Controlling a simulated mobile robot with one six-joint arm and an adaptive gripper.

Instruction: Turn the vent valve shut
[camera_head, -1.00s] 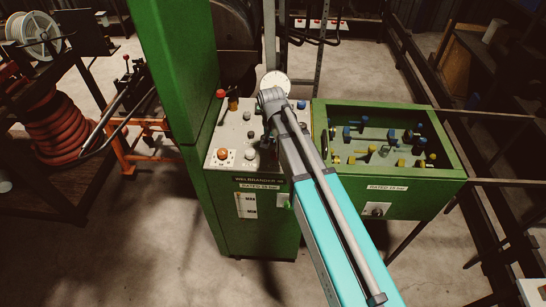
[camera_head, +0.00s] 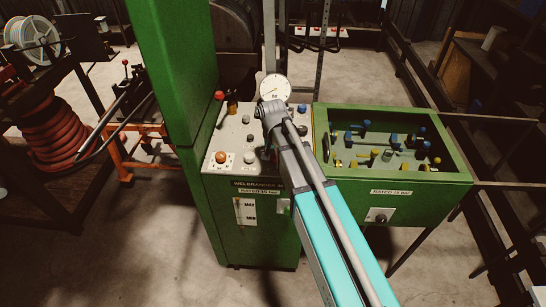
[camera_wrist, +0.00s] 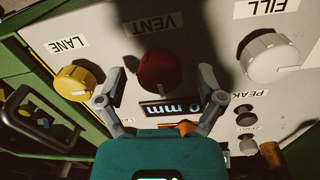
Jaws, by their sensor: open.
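The vent valve is a dark red round knob (camera_wrist: 158,70) in the wrist view, under an upside-down VENT label (camera_wrist: 155,24) on the pale panel. My gripper (camera_wrist: 162,76) is open, with one finger on each side of the red knob. Gaps show between the fingers and the knob, and I cannot tell any contact. A shadow falls over the knob and label. In the head view my arm covers the vent knob and my gripper's fingers.
A yellow LANE knob (camera_wrist: 76,82) sits close beside my left finger. A white FILL knob (camera_wrist: 268,57) stands to the right. A small display (camera_wrist: 174,108) lies below the red knob. In the head view a dial gauge (camera_head: 273,88) rises behind the panel, beside an open green bin (camera_head: 420,190).

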